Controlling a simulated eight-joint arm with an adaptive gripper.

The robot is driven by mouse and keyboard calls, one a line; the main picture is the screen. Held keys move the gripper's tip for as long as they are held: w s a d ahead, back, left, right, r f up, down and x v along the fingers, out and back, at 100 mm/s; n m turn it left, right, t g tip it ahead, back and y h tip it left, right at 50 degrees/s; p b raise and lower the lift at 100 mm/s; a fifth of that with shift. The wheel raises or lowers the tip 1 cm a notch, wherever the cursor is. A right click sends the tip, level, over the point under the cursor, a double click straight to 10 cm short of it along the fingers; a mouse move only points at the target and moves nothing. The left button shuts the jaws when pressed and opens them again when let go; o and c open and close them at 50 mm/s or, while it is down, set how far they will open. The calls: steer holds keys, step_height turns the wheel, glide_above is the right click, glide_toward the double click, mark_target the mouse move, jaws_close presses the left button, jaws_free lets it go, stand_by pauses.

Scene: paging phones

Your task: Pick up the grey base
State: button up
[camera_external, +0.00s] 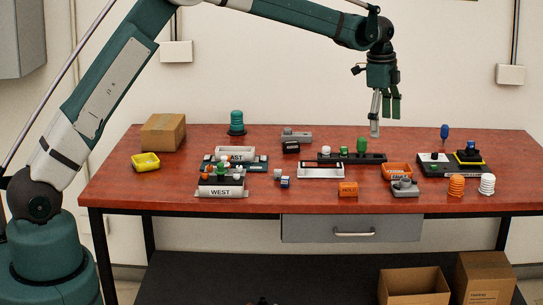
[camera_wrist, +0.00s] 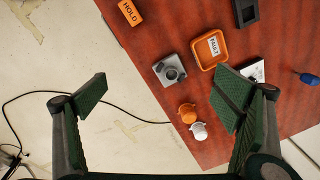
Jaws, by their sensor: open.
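A grey base (camera_external: 404,191) with a darker round piece on top sits near the table's front edge, just below the orange FAULT tray. It also shows in the wrist view (camera_wrist: 160,73), left of the tray, lying between the line of my two fingers. Another grey piece (camera_external: 297,135) lies at the back middle of the table; I cannot tell its exact shape. My gripper (camera_external: 385,115) hangs above the back right of the table, well above it, with nothing held. In the wrist view my gripper (camera_wrist: 158,98) has its green finger pads wide apart.
The orange FAULT tray (camera_wrist: 201,56) is beside the grey base. An orange ribbed piece (camera_wrist: 187,113) and a white one (camera_wrist: 199,131) stand near the table edge. An orange HOLD block (camera_external: 348,189) is to the left. A black panel (camera_external: 435,168) lies at right.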

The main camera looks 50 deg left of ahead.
mark_target(405, 186)
steer(key=w+d+f+m, duration=0.1)
steer(key=w+f, duration=0.1)
steer(key=f, duration=0.2)
steer(key=w+d+f+m+p, duration=0.1)
steer(key=w+d+f, duration=0.1)
steer(key=f, duration=0.2)
steer(key=w+d+f+m+g, duration=0.1)
steer(key=w+d+f, duration=0.1)
steer(key=w+f, duration=0.1)
steer(key=shift+d+f+p, duration=0.15)
steer(key=shift+f+p, duration=0.15)
steer(key=shift+f, duration=0.65)
steer(key=shift+f, duration=1.25)
steer(key=shift+w+f, duration=0.1)
steer(key=shift+w+d+f, duration=0.1)
steer(key=shift+f, duration=2.4)
steer(key=shift+c, duration=0.4)
steer(key=c, duration=1.2)
